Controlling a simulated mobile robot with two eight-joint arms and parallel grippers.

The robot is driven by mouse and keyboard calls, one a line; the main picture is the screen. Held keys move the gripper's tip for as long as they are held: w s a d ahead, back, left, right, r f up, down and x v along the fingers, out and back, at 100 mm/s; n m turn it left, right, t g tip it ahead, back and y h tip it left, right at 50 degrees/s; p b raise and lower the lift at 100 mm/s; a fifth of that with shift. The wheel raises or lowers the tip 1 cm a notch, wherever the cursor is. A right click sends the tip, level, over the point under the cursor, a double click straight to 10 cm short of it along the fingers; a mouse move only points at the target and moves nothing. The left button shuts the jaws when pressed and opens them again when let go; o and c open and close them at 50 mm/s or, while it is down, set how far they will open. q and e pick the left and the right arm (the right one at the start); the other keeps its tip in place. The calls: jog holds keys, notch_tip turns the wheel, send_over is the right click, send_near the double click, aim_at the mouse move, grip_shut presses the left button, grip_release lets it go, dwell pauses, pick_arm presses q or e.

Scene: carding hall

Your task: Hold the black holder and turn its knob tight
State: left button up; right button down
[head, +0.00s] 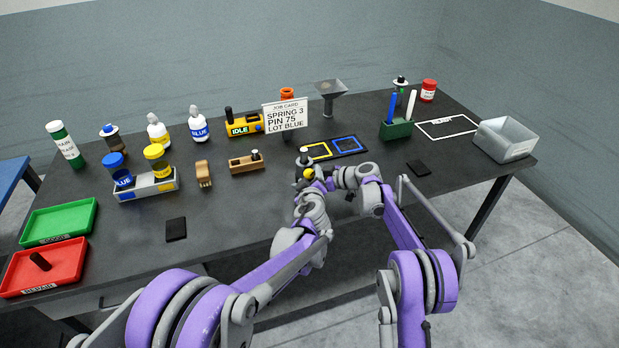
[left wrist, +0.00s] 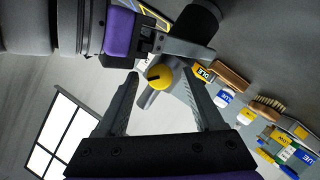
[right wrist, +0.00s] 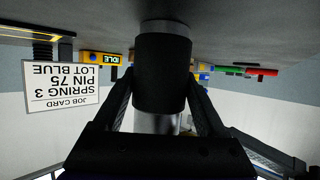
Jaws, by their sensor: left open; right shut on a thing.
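The black holder (right wrist: 160,72) fills the middle of the right wrist view as a dark cylinder with a metal part below it. My right gripper (right wrist: 161,88) is shut on it, one finger on each side. In the head view the holder (head: 305,156) stands up above the bench front, with its yellow knob (head: 308,173) on the near side. In the left wrist view the yellow knob (left wrist: 159,76), with a dark slot line, sits between the fingertips of my open left gripper (left wrist: 161,88). Whether a finger touches it I cannot tell.
The job card (head: 285,115) stands behind the holder. A yellow and blue outlined mat (head: 337,147) lies just beyond. A wooden block (head: 246,162) and brush (head: 203,174) are to the left, a green pen holder (head: 396,129) to the right. The front left bench holds green (head: 60,221) and red trays (head: 70,262).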

pick_arm(q)
grip_shut()
dwell(0.5)
jog(key=m+y, duration=0.1)
jog(key=m+g, duration=0.1)
jog(key=m, duration=0.1)
jog(key=shift+d+r+y, duration=0.15)
jog(key=shift+d+y, duration=0.05)
jog(key=shift+y, duration=0.2)
jog(key=shift+w+d+m+g+y, duration=0.1)
jog(key=shift+m+g+y, duration=0.5)
jog(key=shift+m+y, duration=0.55)
jog(key=shift+m, duration=0.25)
